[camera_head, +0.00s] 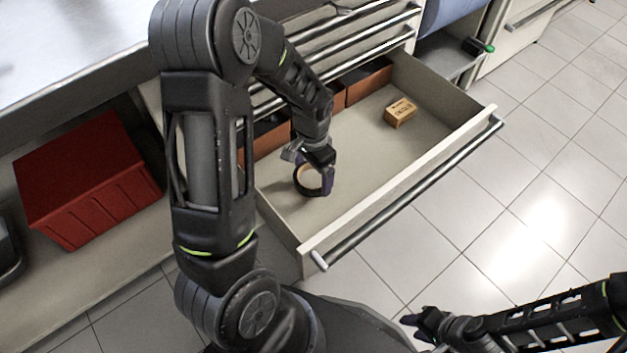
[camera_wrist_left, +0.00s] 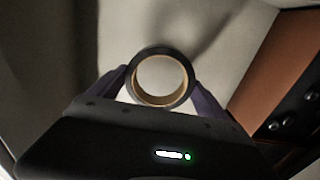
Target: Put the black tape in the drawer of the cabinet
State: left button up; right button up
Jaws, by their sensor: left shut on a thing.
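The black tape (camera_head: 299,182) is a ring with a tan inner core. My left gripper (camera_head: 314,178) is shut on it, inside the outline of the open drawer (camera_head: 368,149) of the cabinet. In the left wrist view the tape (camera_wrist_left: 163,53) sits between the two fingers of my left gripper (camera_wrist_left: 160,85), with the pale drawer floor behind it. I cannot tell whether the tape touches the floor. My right gripper (camera_head: 418,321) is at the lower right, away from the drawer; whether its fingers are open is unclear.
A small wooden-coloured box (camera_head: 399,112) lies in the drawer. Brown bins (camera_head: 368,81) line its back side; one shows in the left wrist view (camera_wrist_left: 282,75). A red crate (camera_head: 88,180) stands on the shelf at left. The drawer's front handle (camera_head: 415,191) faces open tiled floor.

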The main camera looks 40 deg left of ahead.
pick_arm(q)
jog(key=shift+f, duration=0.1)
jog(key=shift+f+b, duration=0.6)
jog(key=shift+f, duration=1.15)
jog(key=shift+f, duration=0.15)
jog(key=o, duration=1.2)
jog(key=shift+r, duration=0.35)
notch_tip(320, 180, up, 12)
jog(key=p, duration=0.3)
jog(key=shift+f, duration=0.2)
